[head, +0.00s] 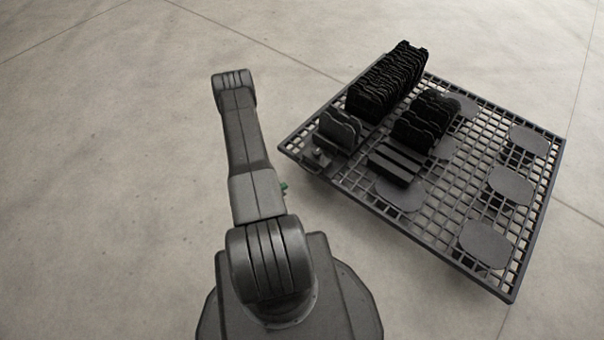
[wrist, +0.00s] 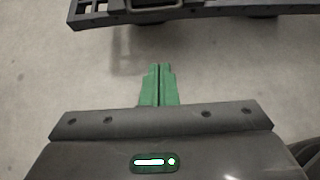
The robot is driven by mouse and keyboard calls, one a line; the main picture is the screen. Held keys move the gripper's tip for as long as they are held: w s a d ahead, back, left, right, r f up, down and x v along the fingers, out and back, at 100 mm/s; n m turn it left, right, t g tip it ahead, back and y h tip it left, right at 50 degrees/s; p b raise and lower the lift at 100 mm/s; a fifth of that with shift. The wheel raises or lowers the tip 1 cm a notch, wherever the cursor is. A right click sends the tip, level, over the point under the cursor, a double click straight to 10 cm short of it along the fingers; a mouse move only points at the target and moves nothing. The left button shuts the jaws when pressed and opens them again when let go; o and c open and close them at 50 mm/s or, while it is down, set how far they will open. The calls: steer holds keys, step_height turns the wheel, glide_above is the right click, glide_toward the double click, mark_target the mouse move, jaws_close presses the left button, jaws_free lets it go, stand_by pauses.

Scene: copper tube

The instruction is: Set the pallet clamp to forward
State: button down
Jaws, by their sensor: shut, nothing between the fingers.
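The dark grid pallet (head: 465,215) lies to the right of my arm in the head view. A small grey fitting (head: 320,158) sits at its left corner and may be the pallet clamp. It is too small to tell which way it is set. My gripper's green fingers (wrist: 158,84) are shut and empty in the wrist view. The pallet's edge (wrist: 200,12) crosses the top of that view, apart from the fingertips. In the head view my arm hides most of the gripper, and only a bit of green (head: 284,187) shows.
The pallet carries a long row of black plates (head: 387,80), a shorter stack (head: 425,122), a grey holder (head: 338,132) and a ribbed block (head: 396,164). The concrete floor (head: 110,200) is clear.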

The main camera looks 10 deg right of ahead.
steer(key=w+d+r+b+x, duration=0.1)
steer(key=r+b+x, duration=0.1)
steer(key=x, duration=1)
steer(key=shift+w+d+b, duration=0.15)
steer(key=shift+d+b, duration=0.3)
steer(key=shift+b, duration=0.15)
